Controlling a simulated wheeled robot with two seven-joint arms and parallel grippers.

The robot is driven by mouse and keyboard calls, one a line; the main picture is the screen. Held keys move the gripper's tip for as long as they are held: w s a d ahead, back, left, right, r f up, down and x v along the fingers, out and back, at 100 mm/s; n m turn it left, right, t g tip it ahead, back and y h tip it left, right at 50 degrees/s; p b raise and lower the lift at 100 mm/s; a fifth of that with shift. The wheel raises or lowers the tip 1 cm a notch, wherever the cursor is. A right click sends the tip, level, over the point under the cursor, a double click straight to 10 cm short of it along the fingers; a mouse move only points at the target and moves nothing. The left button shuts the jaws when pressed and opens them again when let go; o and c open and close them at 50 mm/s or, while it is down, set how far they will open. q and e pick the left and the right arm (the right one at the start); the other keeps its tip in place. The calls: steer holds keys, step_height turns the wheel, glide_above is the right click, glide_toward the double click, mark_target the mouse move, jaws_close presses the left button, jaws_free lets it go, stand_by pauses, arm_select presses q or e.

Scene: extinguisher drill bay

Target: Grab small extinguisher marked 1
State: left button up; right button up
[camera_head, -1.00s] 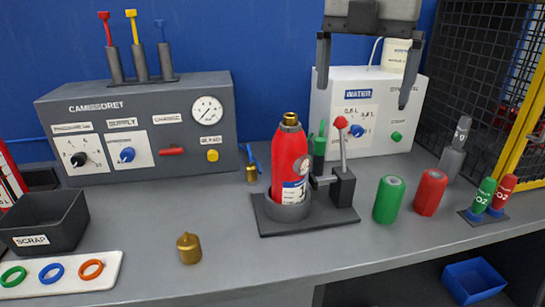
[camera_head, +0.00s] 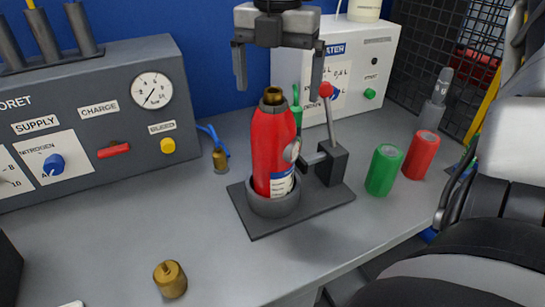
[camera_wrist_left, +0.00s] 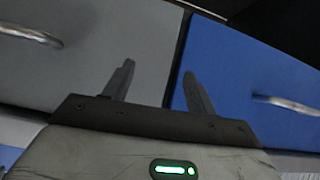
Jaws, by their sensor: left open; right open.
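A red extinguisher (camera_head: 272,152) with a brass neck stands upright in the round cup of a dark clamp stand (camera_head: 260,225). Its white and blue label shows low on its right side; I cannot read a 1 on it. My right gripper (camera_head: 279,78) is open and empty, fingers pointing down, with its tips spread left and right of the brass neck in the picture and about level with its top. The exact depth gap is unclear. In the left wrist view my left gripper (camera_wrist_left: 160,84) is open and empty, facing grey and blue drawer fronts.
The stand's red-knobbed lever (camera_head: 328,100) rises right of the bottle. Green (camera_head: 384,170) and red (camera_head: 421,155) cylinders stand farther right. A grey gauge panel (camera_head: 95,120) fills the left; a white water box (camera_head: 375,65) stands behind. A brass cap (camera_head: 170,279) lies in front, with clear bench around it.

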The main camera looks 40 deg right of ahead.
mark_target(273, 116)
steer(key=shift+a+f+p, duration=0.2)
steer(key=shift+f+p, duration=0.05)
steer(key=shift+f, duration=1.4)
steer(key=shift+a+f+p, duration=0.2)
steer(key=shift+f+p, duration=0.05)
steer(key=shift+f, duration=1.35)
steer(key=shift+r, duration=0.1)
steer(key=c, duration=1.9)
